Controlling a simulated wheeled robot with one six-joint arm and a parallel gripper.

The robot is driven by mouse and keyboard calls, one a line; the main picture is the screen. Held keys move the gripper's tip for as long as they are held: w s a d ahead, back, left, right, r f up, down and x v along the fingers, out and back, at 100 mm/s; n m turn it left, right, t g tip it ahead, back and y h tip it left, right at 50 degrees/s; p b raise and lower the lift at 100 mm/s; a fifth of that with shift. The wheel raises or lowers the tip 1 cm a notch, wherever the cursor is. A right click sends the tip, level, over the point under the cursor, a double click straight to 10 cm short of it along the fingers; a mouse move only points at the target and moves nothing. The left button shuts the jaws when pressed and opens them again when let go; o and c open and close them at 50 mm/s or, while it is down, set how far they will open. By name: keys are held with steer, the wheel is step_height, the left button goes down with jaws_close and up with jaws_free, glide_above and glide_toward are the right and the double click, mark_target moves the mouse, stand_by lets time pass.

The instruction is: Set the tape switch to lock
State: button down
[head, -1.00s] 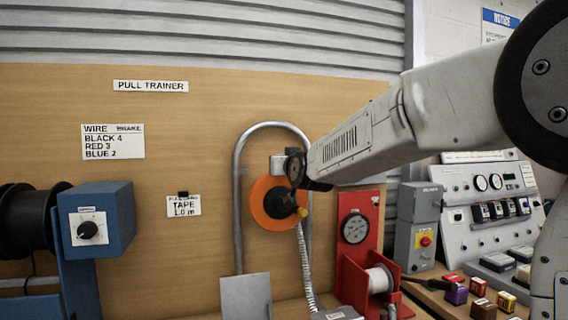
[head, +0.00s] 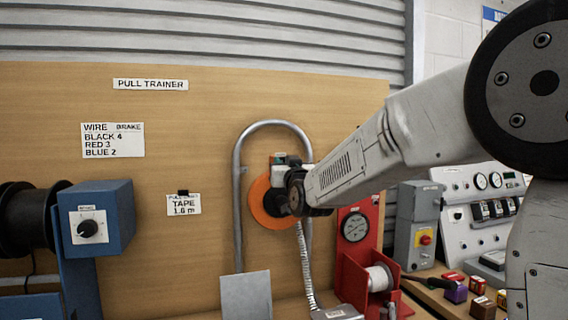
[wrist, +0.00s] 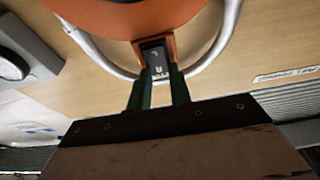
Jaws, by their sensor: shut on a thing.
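The orange tape reel (head: 259,206) hangs on the board inside a grey tube loop. Its right side is hidden behind my wrist in the head view. In the wrist view the orange reel (wrist: 140,14) fills the top. Below it is the small dark tape switch (wrist: 154,55), with pale letters on its face that I cannot read surely. The fingers of my gripper (wrist: 157,78) are at the switch, one on each side, shut on it. In the head view my fingertips are hard to make out behind the wrist.
The grey tube loop (head: 238,200) surrounds the reel closely. A red gauge stand (head: 357,262) stands to the right and a grey plate (head: 246,294) below. A blue brake box (head: 97,220) is at left.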

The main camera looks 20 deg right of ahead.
steer(key=c, duration=1.3)
jaws_free()
steer(key=v, duration=0.8)
